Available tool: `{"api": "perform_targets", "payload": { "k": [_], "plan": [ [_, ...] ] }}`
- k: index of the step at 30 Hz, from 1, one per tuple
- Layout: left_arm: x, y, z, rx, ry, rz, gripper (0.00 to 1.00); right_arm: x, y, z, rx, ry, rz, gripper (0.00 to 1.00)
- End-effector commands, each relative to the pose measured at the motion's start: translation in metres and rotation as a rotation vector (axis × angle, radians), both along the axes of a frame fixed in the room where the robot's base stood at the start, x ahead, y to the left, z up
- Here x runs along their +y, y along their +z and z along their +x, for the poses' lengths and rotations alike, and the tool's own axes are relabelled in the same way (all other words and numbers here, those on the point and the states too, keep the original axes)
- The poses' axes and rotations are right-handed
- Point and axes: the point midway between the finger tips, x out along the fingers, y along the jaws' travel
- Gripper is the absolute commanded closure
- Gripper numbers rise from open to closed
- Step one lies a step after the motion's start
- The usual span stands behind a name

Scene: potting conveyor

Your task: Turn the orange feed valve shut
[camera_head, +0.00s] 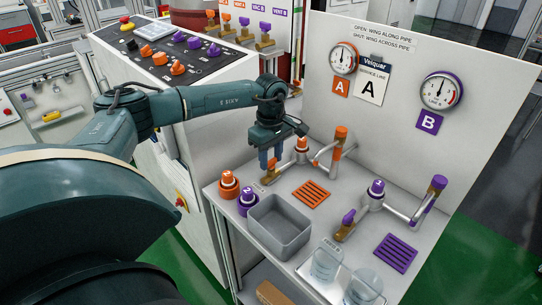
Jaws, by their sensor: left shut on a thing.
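My left gripper (269,166) reaches down over the orange line on the grey bench. It is shut on the wing of the orange feed valve (267,181). The valve has a brass body at the end of the orange-marked pipe (325,157). The fingers hide most of the wing, so I cannot tell whether it lies along or across the pipe. An orange gauge (343,58) and a panel marked A stand behind. A sign (381,37) reads open with wing along pipe, shut with wing across pipe. My right gripper is not in view.
A purple line with its own valve (345,224) stands to the right. A grey bin (279,226), an orange bottle (229,184) and a purple bottle (248,200) sit at the front left. Clear cups (327,260) stand at the front edge.

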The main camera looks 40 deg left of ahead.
Motion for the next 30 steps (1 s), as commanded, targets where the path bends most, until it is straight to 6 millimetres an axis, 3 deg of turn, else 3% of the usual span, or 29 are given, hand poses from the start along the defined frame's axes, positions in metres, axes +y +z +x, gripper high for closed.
{"api": "perform_targets", "payload": {
  "k": [6,17,30],
  "plan": [
    [0.0,0.0003,-0.0001,0.001,0.0,0.0,0.85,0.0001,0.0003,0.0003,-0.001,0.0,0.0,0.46],
    [0.0001,0.0014,0.0001,0.0,0.073,0.0,0.86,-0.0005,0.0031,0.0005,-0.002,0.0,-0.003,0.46],
    [0.0001,0.0018,0.0001,0.0,0.432,0.0,0.86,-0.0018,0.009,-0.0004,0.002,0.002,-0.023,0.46]
  ]
}}
